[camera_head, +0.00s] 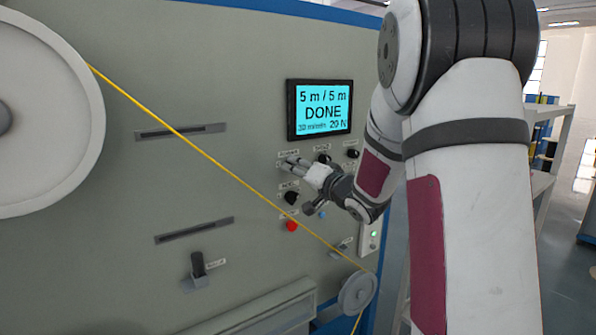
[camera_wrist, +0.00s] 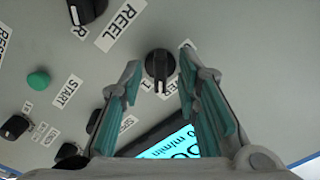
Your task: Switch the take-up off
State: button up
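A black rotary knob (camera_wrist: 159,64) sits on the grey panel in the wrist view, between my fingertips. A label beside it is partly hidden by a finger, so I cannot read its full name. My gripper (camera_wrist: 160,70) is open, with a gap on each side of the knob; it holds nothing. In the head view my gripper (camera_head: 291,162) is at the panel, below and left of the display (camera_head: 320,110). The display reads "5 m / 5 m DONE". The gripper hides the knob there. No readable label says take-up.
Other knobs, one by a REEL label (camera_wrist: 122,25), and a green button (camera_wrist: 38,79) by START surround my gripper. A red button (camera_head: 292,226) is below. A yellow cable (camera_head: 210,158) runs from the large white reel (camera_head: 60,110) to a small pulley (camera_head: 357,294).

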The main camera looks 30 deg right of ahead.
grip_shut()
jog(key=n+b, duration=0.1)
jog(key=n, duration=1.6)
jog(key=shift+d+n, duration=0.1)
jog(key=shift+n, duration=0.3)
dwell(0.5)
